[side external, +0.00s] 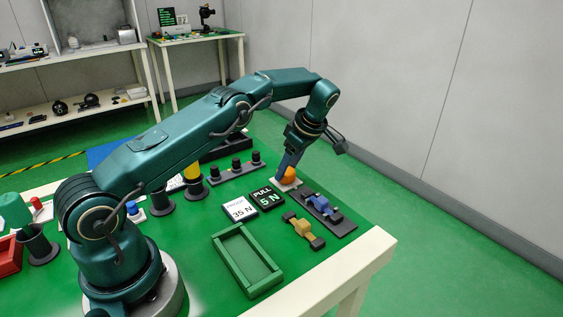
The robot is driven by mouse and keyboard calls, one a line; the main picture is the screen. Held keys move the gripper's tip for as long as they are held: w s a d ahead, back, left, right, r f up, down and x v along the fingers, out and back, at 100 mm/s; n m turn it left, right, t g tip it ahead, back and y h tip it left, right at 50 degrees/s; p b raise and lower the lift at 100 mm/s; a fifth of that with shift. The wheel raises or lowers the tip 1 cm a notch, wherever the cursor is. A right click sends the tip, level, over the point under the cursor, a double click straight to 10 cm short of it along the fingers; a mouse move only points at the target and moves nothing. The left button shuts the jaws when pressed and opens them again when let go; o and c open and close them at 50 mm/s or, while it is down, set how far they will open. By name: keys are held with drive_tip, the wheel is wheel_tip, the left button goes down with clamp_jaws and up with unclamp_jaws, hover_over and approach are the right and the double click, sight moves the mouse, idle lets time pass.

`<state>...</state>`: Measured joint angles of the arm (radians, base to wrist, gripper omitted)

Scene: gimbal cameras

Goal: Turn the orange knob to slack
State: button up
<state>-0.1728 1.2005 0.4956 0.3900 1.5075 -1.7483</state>
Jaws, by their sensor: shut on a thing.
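The orange knob (290,174) sits on a small pale base (287,186) toward the back right of the green table. My gripper (288,170) points down at the knob and is shut on it. The fingers cover the knob's left side, and its right side shows. I cannot make out any marking for slack or the angle of the knob.
A blue clamp-like part (322,206) on a dark plate and a yellow one (301,228) stand in front. A green tray (247,261) lies nearer.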

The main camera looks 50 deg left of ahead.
sight(288, 171)
drive_tip(key=o, duration=1.4)
drive_tip(key=shift+c, duration=0.2)
drive_tip(key=shift+r, duration=0.1)
drive_tip(key=shift+r, duration=1.9)
drive_tip(key=s+a+r, duration=0.7)
drive_tip(key=s+a, duration=0.1)
drive_tip(key=shift+s, duration=0.3)
